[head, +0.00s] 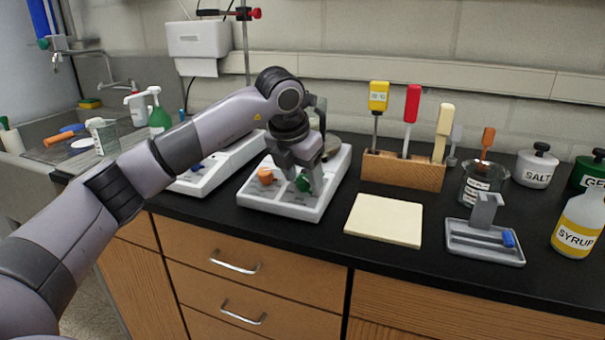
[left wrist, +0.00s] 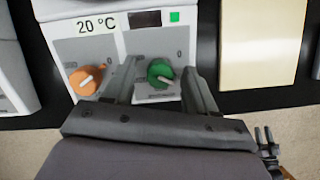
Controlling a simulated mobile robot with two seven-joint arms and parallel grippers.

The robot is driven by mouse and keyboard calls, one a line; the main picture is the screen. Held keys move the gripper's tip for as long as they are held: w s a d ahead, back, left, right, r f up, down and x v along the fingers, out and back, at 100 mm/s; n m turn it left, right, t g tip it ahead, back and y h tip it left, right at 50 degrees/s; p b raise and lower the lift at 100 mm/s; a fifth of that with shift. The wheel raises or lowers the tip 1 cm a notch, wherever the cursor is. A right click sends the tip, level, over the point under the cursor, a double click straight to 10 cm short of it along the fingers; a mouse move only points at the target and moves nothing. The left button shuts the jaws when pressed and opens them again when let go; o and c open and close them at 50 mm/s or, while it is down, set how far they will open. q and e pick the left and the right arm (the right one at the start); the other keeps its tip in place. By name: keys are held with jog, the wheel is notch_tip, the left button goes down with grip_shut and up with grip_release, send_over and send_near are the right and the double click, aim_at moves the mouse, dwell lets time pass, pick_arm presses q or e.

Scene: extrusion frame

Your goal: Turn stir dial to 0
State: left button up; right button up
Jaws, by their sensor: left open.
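A white hotplate device (head: 284,209) sits on the black counter, with an orange dial (head: 266,176) and a green dial (head: 303,183) on its front panel. In the left wrist view, the orange dial (left wrist: 88,81) is below a "20 °C" readout. The green dial (left wrist: 161,73) is below a dark display and a small green square, with a "0" mark to its upper right. My right gripper is not in view.
Another white device (head: 208,180) stands just left. To the right are a cream pad (head: 385,220), a wooden tool block (head: 404,169), a grey stand (head: 485,243), a beaker (head: 482,187) and a syrup bottle (head: 580,225). The counter's front edge is close to the hotplate.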

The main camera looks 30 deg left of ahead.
pick_arm(q)
grip_shut()
jog(key=shift+n, duration=0.3)
jog(key=n, duration=0.4)
jog(key=shift+d+n+y, duration=0.1)
jog(key=shift+n+y, duration=0.2)
jog(key=shift+y, duration=0.1)
jog(key=n, duration=0.3)
jog(key=shift+n+g+y+b, duration=0.3)
jog(key=shift+n, duration=0.1)
jog(key=shift+w+n+g, duration=0.1)
jog(key=shift+n+g, duration=0.2)
jog(key=shift+n, duration=1.2)
jog(key=shift+r+n, duration=0.1)
jog(key=shift+n, duration=0.2)
